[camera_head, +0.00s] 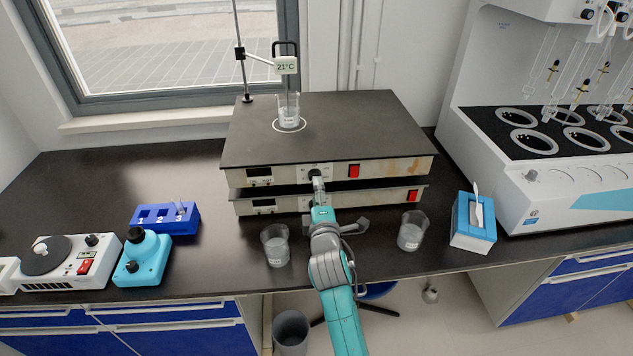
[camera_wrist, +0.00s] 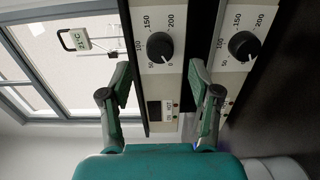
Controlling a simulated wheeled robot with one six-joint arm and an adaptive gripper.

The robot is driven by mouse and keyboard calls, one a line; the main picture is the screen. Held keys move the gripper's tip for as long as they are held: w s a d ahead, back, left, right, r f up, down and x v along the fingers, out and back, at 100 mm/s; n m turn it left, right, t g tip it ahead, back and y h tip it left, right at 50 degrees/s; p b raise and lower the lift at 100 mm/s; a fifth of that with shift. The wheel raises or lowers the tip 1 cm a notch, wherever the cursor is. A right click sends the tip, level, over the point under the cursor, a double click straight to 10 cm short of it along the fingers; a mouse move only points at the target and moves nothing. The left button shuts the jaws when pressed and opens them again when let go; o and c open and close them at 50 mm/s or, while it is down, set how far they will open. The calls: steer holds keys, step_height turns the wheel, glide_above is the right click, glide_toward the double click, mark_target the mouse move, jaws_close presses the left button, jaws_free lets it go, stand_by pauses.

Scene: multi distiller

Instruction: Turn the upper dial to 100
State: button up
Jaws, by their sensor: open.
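Two hotplate units are stacked on the bench. The upper unit (camera_head: 270,150) has a dark dial (camera_head: 314,173) on its front, partly covered by my gripper (camera_head: 318,186). In the sideways wrist view the upper dial (camera_wrist: 160,46) is the left one, with a scale of 0 to 200. A small white mark shows at its lower edge; I cannot read the exact setting. The lower dial (camera_wrist: 242,45) is to its right. My gripper (camera_wrist: 162,80) is open, its fingers on either side of the upper dial's line and apart from the knob. Nothing is held.
A beaker (camera_head: 289,118) stands on the upper plate below a 21°C display (camera_head: 286,66). Two beakers (camera_head: 276,249) (camera_head: 411,236) flank my arm. A tissue box (camera_head: 474,232) is right; a blue rack (camera_head: 166,218) is left.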

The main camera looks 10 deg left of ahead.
steer(key=shift+x, duration=2.45)
steer(key=c, duration=1.2)
